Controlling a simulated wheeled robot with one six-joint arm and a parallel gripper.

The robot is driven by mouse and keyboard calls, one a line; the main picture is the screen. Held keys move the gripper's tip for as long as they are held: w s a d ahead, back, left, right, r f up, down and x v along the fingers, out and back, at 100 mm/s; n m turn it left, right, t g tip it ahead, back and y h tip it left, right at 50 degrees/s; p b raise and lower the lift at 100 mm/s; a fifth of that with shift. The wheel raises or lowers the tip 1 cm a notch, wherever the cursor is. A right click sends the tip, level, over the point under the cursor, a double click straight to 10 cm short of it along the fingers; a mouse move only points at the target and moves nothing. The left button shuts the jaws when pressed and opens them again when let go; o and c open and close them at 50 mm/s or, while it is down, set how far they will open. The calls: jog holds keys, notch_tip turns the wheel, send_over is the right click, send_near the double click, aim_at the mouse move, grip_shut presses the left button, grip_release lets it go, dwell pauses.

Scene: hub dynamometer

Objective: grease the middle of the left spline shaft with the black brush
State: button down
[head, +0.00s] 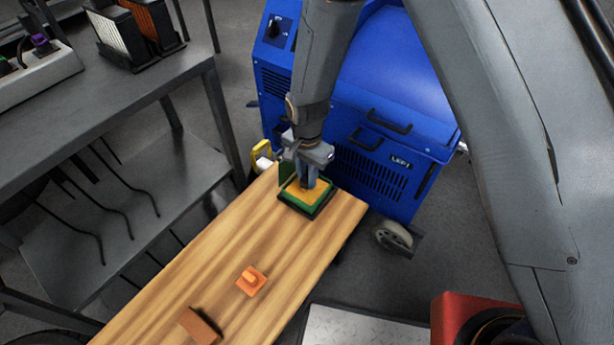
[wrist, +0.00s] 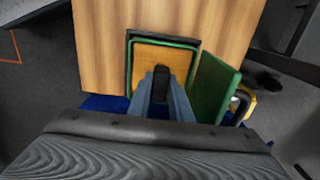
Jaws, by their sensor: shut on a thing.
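My gripper (head: 309,184) points down over an open green box (head: 296,207) at the far end of the wooden bench top. The box has a dark rim and an amber filling that looks like grease. In the wrist view, my gripper (wrist: 161,97) is shut on a small black thing (wrist: 161,76), probably the black brush, which stands over or in the filling; I cannot tell if it touches. A green flap or lid (wrist: 213,89) stands beside the box. A blue machine (head: 379,90) with a "LEFT" label stands behind. I cannot make out a spline shaft.
On the bench top (head: 215,262) lie an orange block (head: 251,280) with a raised grip and a brown piece (head: 200,326). A yellow object (head: 262,156) sits past the bench's far edge. A grey metal table (head: 105,105) stands at left. The bench's middle is mostly clear.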

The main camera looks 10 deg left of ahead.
aim_at(307, 177)
dwell(0.4)
jog(key=shift+r+p, duration=2.85)
jog(key=shift+r, duration=0.65)
jog(key=s+d+r+n+p, duration=0.1)
jog(key=d+r+p, duration=0.3)
jog(key=d, duration=1.2)
jog(key=s+d+r+n+p, duration=0.1)
jog(key=d+r+n+p, duration=0.2)
jog(key=d, duration=1.3)
notch_tip(307, 177, up, 4)
jog(key=shift+d+f+n+p, duration=0.15)
jog(key=shift+d+n+p, duration=0.05)
jog(key=shift+n+p, duration=0.15)
